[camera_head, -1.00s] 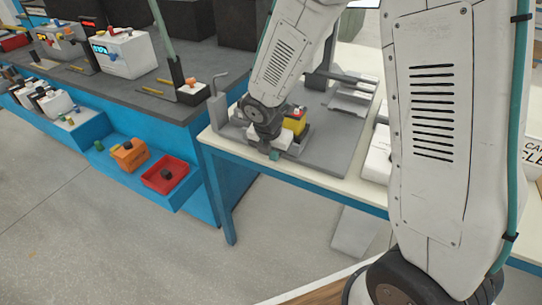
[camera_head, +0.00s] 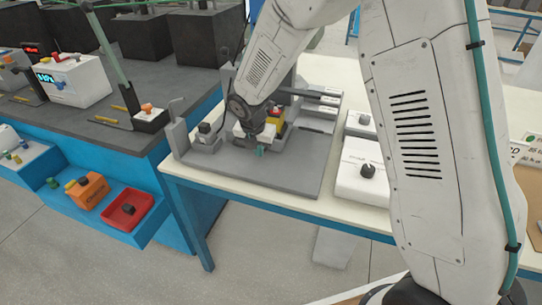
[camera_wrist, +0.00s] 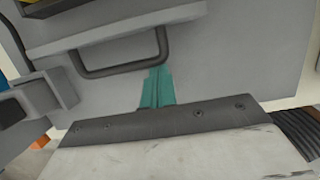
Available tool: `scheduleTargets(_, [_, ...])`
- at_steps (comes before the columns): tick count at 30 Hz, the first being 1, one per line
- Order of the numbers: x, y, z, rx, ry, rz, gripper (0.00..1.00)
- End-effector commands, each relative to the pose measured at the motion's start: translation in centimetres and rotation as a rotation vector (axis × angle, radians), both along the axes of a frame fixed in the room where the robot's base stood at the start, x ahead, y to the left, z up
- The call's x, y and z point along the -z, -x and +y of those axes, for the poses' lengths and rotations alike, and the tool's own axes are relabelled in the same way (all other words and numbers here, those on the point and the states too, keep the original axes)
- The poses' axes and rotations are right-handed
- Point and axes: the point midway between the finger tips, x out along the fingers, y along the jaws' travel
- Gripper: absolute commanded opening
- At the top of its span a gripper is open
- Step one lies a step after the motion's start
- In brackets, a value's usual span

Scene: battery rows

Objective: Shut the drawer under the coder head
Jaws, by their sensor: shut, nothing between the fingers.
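My gripper (camera_head: 261,151) points down over the grey base plate (camera_head: 292,172) of the coder station on the white table. Its teal fingers (camera_wrist: 157,76) are shut and empty. In the wrist view they sit at the lower right of a dark loop handle (camera_wrist: 110,70) on a light grey drawer front (camera_wrist: 118,36); I cannot tell whether they touch it. A yellow part (camera_head: 276,123) with a red one sits just behind the gripper in the head view. My arm hides much of the coder head, and I cannot tell how far the drawer stands out.
A white box with a black knob (camera_head: 360,172) stands right of the plate. A small grey block with a dark knob (camera_head: 204,136) stands at its left. The blue bench (camera_head: 170,165) with a red tray (camera_head: 128,209) is at left. The plate's front is clear.

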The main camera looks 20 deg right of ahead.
Motion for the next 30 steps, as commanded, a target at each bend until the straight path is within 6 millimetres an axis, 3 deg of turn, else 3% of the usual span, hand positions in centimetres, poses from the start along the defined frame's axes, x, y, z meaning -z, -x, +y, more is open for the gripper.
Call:
scheduleTargets(3, [0.0,-1.5,-0.1,-0.01,0.0,-0.003,0.0])
scheduleTargets(10, [-0.1,-3.0,-0.9,-0.015,-0.001,-0.002,0.0])
scheduleTargets(24, [-0.1,-3.4,-1.4,-0.012,0.0,-0.004,0.0])
scheduleTargets(30, [0.1,-2.5,-0.7,-0.013,0.001,-0.004,0.0])
